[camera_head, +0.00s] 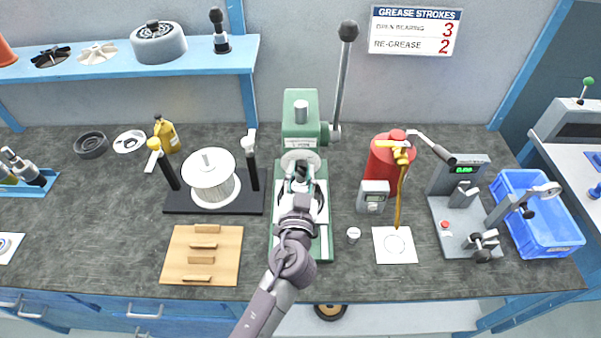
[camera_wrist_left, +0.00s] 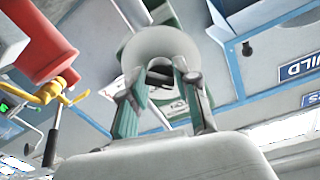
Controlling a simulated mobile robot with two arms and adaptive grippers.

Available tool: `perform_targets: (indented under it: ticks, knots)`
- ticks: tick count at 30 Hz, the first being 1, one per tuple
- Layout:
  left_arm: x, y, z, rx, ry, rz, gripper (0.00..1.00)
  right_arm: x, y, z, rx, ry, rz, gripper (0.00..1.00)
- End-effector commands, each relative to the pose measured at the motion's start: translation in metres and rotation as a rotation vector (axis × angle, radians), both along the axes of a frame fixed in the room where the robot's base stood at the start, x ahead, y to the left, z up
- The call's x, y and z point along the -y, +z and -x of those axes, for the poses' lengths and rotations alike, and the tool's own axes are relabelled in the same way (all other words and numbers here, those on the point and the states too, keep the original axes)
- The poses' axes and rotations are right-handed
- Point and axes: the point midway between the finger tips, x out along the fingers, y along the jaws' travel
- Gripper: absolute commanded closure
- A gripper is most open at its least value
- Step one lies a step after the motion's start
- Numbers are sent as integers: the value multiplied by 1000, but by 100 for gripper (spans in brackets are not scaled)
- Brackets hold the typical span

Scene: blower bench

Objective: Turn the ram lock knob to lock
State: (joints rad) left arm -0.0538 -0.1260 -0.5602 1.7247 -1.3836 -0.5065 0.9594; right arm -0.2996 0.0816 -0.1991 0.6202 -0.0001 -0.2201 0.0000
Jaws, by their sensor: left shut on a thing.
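The green press (camera_head: 300,108) stands at the back middle of the bench, with a long lever rising from its right side. A pale round disc (camera_head: 297,157) sits under its head; it also shows large in the left wrist view (camera_wrist_left: 160,45). My left gripper (camera_head: 300,172) is at the front of the press, just below the disc. My right gripper is not in view.
A spool stand (camera_head: 177,203) and a wooden rack (camera_head: 203,240) stand left of the press. A red canister (camera_head: 383,162), a grey meter (camera_head: 372,196) and a white card (camera_head: 394,245) are to its right. A blue crate (camera_head: 540,236) lies farther right.

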Motion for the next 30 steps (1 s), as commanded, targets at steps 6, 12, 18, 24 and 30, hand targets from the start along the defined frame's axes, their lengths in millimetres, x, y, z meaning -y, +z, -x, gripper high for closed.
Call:
perform_targets:
  ticks: [6,12,18,24,30]
  knots:
    - [0,0,0,0,0,-90,100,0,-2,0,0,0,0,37]
    - [0,1,0,1,0,-248,100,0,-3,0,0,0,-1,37]
    - [0,2,0,1,0,-438,100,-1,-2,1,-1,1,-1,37]
    - [0,2,0,1,0,-628,100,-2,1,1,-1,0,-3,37]
    - [0,3,0,0,0,-819,100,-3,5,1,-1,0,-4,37]
